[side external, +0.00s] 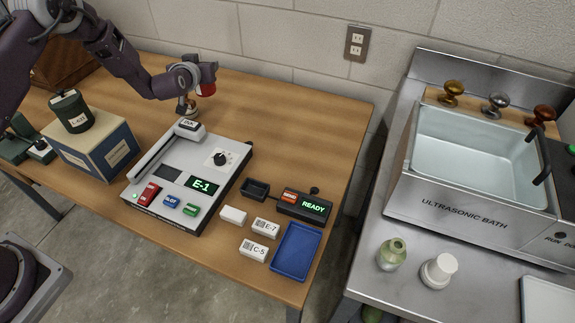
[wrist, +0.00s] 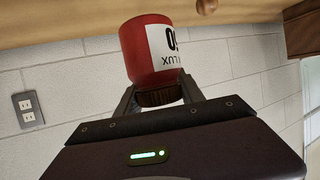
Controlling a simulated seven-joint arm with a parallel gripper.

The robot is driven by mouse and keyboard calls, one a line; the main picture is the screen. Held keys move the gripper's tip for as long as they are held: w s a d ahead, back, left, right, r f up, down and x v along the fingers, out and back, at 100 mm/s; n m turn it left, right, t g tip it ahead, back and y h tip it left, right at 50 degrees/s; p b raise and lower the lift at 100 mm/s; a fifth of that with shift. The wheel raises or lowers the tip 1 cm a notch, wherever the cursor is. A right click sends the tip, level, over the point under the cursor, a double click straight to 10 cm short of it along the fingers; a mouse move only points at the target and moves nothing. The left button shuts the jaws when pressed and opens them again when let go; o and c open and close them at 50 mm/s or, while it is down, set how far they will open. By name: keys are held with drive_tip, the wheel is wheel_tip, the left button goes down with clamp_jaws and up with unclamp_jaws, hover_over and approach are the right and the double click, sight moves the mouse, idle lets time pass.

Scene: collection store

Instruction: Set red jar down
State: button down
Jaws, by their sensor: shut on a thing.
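The red jar (wrist: 150,50) with a white label and a dark ribbed cap (wrist: 160,97) is in the wrist view, where the label's lettering reads upside down. My gripper (wrist: 158,98) is shut on it at the cap end. In the side view the red jar (side external: 207,89) shows as a small red patch at the end of my gripper (side external: 203,78), over the back of the wooden table (side external: 300,110). The gap between jar and table cannot be judged. My wrist partly hides the jar there.
A small brown-topped item (side external: 186,105) stands just below my gripper. In front is a grey device (side external: 190,180) showing E-1. A dark green jar (side external: 71,111) sits on a box (side external: 95,150) at left. The table is clear right of my gripper, beneath the wall outlet (side external: 357,43).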

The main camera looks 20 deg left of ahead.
drive_tip(key=s+d+r+m+h, duration=0.1)
drive_tip(key=s+d+m+h, duration=0.25)
drive_tip(key=d, duration=0.65)
drive_tip(key=s+d+r+m+h, duration=0.1)
drive_tip(key=s+d+m+h, duration=0.2)
drive_tip(key=d, duration=0.7)
drive_tip(key=s+d+r+m+h, duration=0.1)
drive_tip(key=d+m+h, duration=0.35)
drive_tip(key=d, duration=0.65)
drive_tip(key=shift+n, duration=0.6)
drive_tip(key=f, duration=1.5)
drive_tip(key=shift+w+a, duration=0.1)
drive_tip(key=shift+a, duration=0.25)
drive_tip(key=c, duration=0.7)
unclamp_jaws()
